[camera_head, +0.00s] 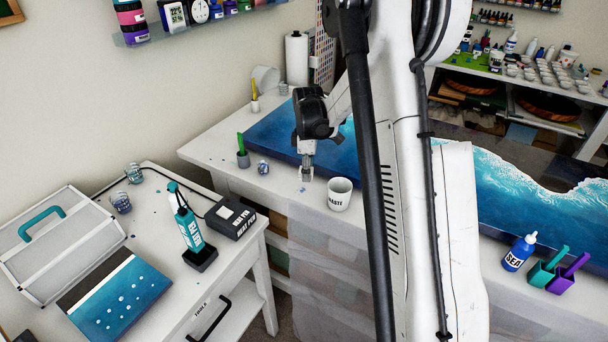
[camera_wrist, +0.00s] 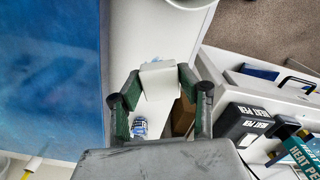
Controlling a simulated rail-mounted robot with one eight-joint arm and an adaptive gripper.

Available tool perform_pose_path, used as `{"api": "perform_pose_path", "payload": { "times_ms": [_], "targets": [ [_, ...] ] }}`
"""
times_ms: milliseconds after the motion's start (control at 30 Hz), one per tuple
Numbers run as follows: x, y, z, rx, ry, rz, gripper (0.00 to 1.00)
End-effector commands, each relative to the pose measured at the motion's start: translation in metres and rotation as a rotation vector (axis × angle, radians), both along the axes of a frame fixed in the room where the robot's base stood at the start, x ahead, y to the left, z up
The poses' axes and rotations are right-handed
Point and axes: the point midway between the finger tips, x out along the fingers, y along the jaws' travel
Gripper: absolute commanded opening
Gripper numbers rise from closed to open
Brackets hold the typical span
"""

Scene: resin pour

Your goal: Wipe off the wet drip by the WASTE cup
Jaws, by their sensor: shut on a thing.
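The white WASTE cup (camera_head: 339,197) stands upright near the front edge of the white bench. Its rim shows at the top of the wrist view (camera_wrist: 185,3). My gripper (camera_head: 307,172) points down to the left of the cup, apart from it. In the wrist view my gripper (camera_wrist: 160,80) is shut on a pale off-white block (camera_wrist: 159,84), probably a wiping pad. A small bluish mark (camera_head: 301,189), likely the wet drip, lies on the bench left of the cup. It seems to show just past the block (camera_wrist: 156,59). I cannot tell whether the block touches the bench.
The blue resin panel (camera_head: 270,132) lies behind my gripper. A small stained cup (camera_head: 262,167) and a dark pot with a green tool (camera_head: 242,158) stand to the left. A lower side table holds the heat pen box (camera_head: 230,218). Bench between pot and WASTE cup is mostly clear.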

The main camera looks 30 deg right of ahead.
Motion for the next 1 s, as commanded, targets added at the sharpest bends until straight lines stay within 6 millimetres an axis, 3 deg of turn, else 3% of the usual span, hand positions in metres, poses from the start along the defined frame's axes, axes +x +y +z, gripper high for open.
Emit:
{"api": "perform_pose_path", "payload": {
  "times_ms": [267, 700, 1000],
  "targets": [
    [0.0, 0.0, -0.013, 0.0, 0.0, 0.0, 0.14],
    [0.0, 0.0, -0.052, 0.0, 0.0, 0.0, 0.14],
    [0.0, 0.0, -0.057, 0.0, 0.0, 0.0, 0.14]
  ]
}}
